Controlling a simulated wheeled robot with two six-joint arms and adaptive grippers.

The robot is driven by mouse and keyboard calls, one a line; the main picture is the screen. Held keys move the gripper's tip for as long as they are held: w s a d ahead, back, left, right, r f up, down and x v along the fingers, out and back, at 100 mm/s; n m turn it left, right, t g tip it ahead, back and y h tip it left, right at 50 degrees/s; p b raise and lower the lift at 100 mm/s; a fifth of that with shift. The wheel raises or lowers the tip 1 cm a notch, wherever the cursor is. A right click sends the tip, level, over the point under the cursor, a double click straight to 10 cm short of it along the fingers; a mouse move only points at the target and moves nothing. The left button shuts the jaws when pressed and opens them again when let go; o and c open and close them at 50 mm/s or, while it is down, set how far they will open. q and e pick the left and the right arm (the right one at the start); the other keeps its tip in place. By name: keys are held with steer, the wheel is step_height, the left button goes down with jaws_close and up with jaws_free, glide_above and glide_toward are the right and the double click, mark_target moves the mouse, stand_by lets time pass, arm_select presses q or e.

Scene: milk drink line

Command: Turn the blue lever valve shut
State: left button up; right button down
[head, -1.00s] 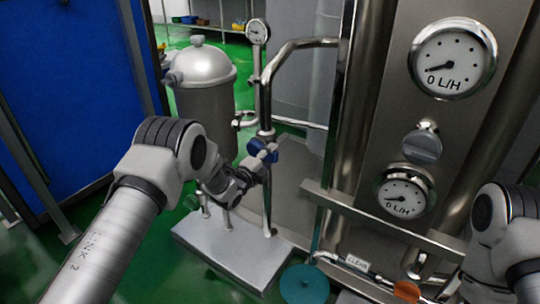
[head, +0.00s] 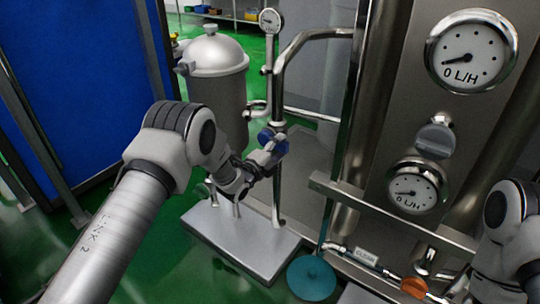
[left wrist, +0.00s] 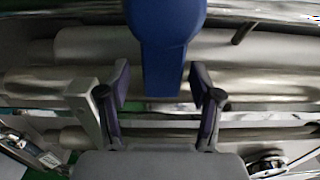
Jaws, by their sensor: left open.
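The blue lever valve (head: 266,136) sits on the upright steel pipe behind the small grey platform, left of the tall steel column. My left gripper (head: 265,157) is at the valve, with its jaws open. In the left wrist view the blue lever (left wrist: 170,40) comes down from the top, and its end lies between the two open fingers (left wrist: 160,85). There are gaps on both sides, so the fingers look apart from it. My right arm shows at the right edge of the head view, but its gripper is out of view.
A steel tank (head: 214,80) stands behind my left arm. A small gauge (head: 270,21) tops the pipe, and the column carries large gauges (head: 472,50). A teal disc (head: 311,278) and an orange handle (head: 415,287) are low in front. A blue panel (head: 75,80) stands left.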

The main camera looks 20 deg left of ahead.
arm_select(q)
steer(key=v, duration=1)
steer(key=shift+s, duration=0.35)
steer(key=shift+a, duration=0.1)
steer(key=s+f+n+g+y, duration=0.3)
steer(key=s+f+n+g, duration=0.3)
steer(key=s+f, duration=1.15)
steer(key=s+a+f+n+g+y, duration=0.1)
steer(key=s+f+n+g+y, duration=0.15)
steer(key=s+n+g, duration=0.75)
steer(key=s+a+f+n+g+y, duration=0.15)
steer(key=s+f+n, duration=0.35)
steer(key=s, duration=1)
step_height(320, 180, up, 26)
steer(key=n+p, duration=0.1)
steer(key=p, duration=2.4)
steer(key=shift+a+r+n+h+p, duration=0.2)
steer(key=shift+n+h+p, duration=0.1)
steer(key=shift+h, duration=0.1)
